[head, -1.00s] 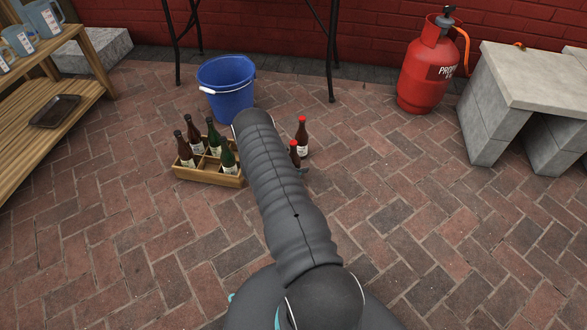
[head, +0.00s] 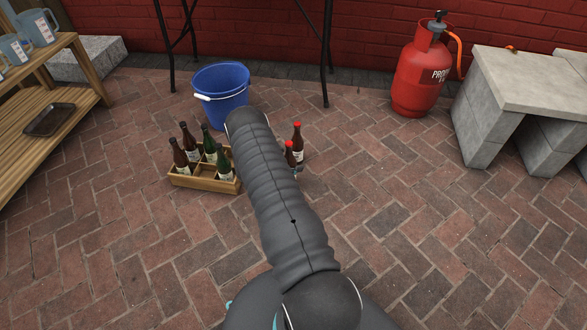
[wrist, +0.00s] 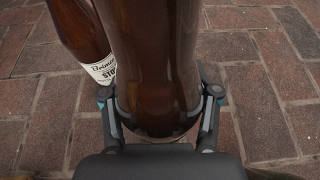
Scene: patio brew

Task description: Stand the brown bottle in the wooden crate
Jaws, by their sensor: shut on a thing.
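My gripper (wrist: 160,94) is shut on a brown bottle (wrist: 152,60), one finger on each side of its lower part. In the head view this red-capped bottle (head: 290,154) shows beside my arm, its lower part hidden. A second brown bottle (head: 297,139) with a red cap and pale label stands just behind it. It also shows at the left in the wrist view (wrist: 80,35), close to the held one. The wooden crate (head: 199,183) is on the bricks left of my arm. Several brown and green bottles stand in it; my arm partly hides its right end.
A blue bucket (head: 222,95) stands behind the crate. A red propane cylinder (head: 420,75) and a concrete block bench (head: 530,85) are at the right. A wooden shelf (head: 50,90) is at the left. The brick paving right of my arm is clear.

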